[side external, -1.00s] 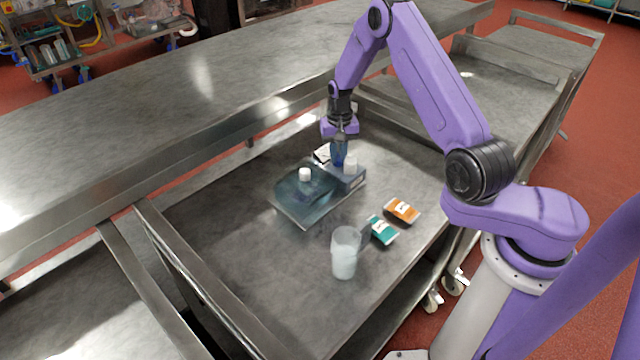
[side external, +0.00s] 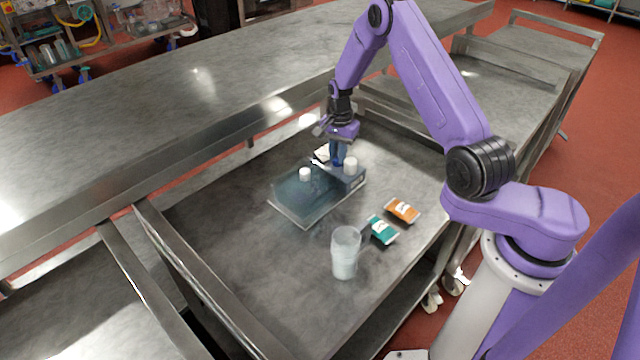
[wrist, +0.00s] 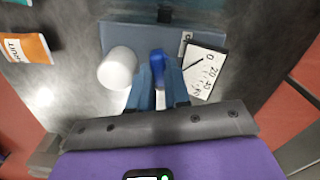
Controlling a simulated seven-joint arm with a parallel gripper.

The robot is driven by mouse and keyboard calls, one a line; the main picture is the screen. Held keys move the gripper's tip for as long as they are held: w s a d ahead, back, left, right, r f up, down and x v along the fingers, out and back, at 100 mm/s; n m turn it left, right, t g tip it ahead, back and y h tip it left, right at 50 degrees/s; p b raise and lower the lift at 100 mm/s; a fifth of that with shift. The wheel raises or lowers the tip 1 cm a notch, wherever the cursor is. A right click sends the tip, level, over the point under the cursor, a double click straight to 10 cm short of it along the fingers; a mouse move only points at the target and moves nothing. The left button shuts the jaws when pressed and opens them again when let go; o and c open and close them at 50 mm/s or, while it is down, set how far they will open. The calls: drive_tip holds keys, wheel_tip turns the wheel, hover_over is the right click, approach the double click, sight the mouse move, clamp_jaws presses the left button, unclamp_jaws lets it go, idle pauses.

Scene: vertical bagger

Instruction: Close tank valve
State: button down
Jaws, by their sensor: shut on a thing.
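The blue tank valve handle (wrist: 157,62) shows in the wrist view between my two fingers. My gripper (wrist: 158,88) is shut on it, pointing down over the back of the bagger unit. In the side view my gripper (side external: 338,150) stands at the unit's rear block (side external: 350,180), and the fingers hide most of the valve. The bagger has a dark, flat, glassy plate (side external: 300,205) with a small white knob (side external: 305,174). A white cylinder (wrist: 118,67) stands just left of the valve in the wrist view.
A clear cup with whitish contents (side external: 344,255) stands at the front of the steel cart top (side external: 240,270). A teal packet (side external: 382,230) and an orange packet (side external: 402,209) lie right of it. A raised steel counter (side external: 180,120) runs behind; the cart's left side is clear.

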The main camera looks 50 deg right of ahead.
drive_tip(key=shift+m, duration=1.7)
drive_tip(key=c, duration=0.9)
unclamp_jaws()
drive_tip(key=shift+s, duration=0.1)
drive_tip(key=shift+r, duration=2.5)
wheel_tip(320, 180, up, 18)
drive_tip(key=shift+f, duration=0.25)
